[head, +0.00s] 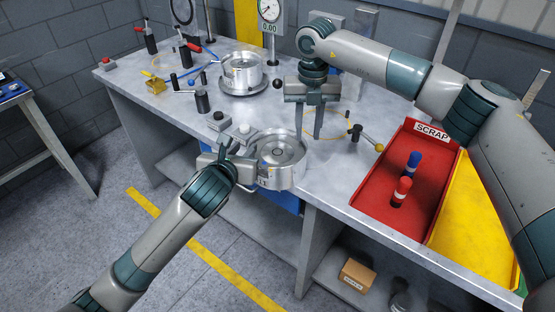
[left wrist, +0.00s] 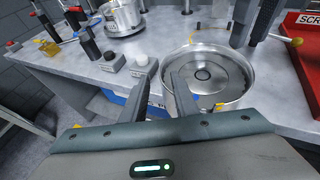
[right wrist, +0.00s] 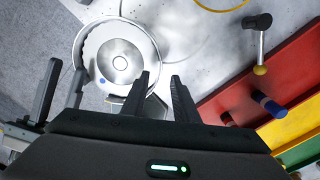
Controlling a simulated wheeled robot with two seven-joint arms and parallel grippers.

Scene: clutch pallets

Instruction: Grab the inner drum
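A round metal drum (head: 279,160) with an open top and a dished inner part stands at the table's front edge. It also shows in the left wrist view (left wrist: 238,72) and the right wrist view (right wrist: 92,50). A second metal drum (head: 243,70) stands on a round base further back. I cannot tell which part is the inner drum. My left gripper (left wrist: 158,82) is open at the near drum's left rim, one finger over the rim area; contact is unclear. My right gripper (right wrist: 160,78) is open, empty and pointing down above the table, just behind the near drum.
A red scrap tray (head: 378,190) with a red (head: 401,191) and a blue-topped (head: 413,164) piece lies at the right, beside a yellow tray (head: 470,215). A lever with a yellow knob (head: 366,138) stands right of the right gripper. Push buttons (head: 220,120) sit left of the drum.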

